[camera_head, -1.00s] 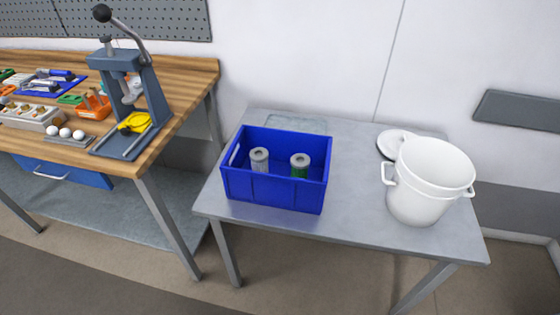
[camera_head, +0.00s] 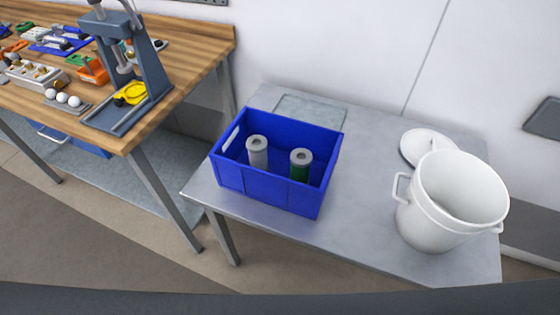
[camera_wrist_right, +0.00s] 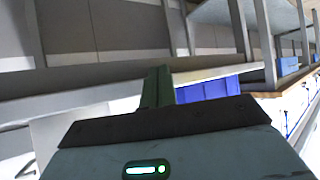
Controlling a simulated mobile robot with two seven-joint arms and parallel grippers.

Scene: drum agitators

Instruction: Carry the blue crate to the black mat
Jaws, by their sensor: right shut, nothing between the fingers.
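The blue crate (camera_head: 268,190) stands upright on the grey metal table in the head view. Two cylinders stand in it: one grey (camera_head: 257,152) and one with a green body and grey top (camera_head: 300,165). The right wrist view is tilted and shows part of the blue crate (camera_wrist_right: 208,90) beyond my right gripper (camera_wrist_right: 157,75). That gripper is shut and empty, apart from the crate. My left gripper is in neither view. No black mat can be made out.
A white bucket (camera_head: 447,205) stands right of the crate, its lid (camera_head: 428,147) behind it. A thin grey plate (camera_head: 311,110) lies behind the crate. The wooden workbench (camera_head: 190,65) with a press (camera_head: 130,75) is at left. Table surface (camera_head: 365,190) between crate and bucket is clear.

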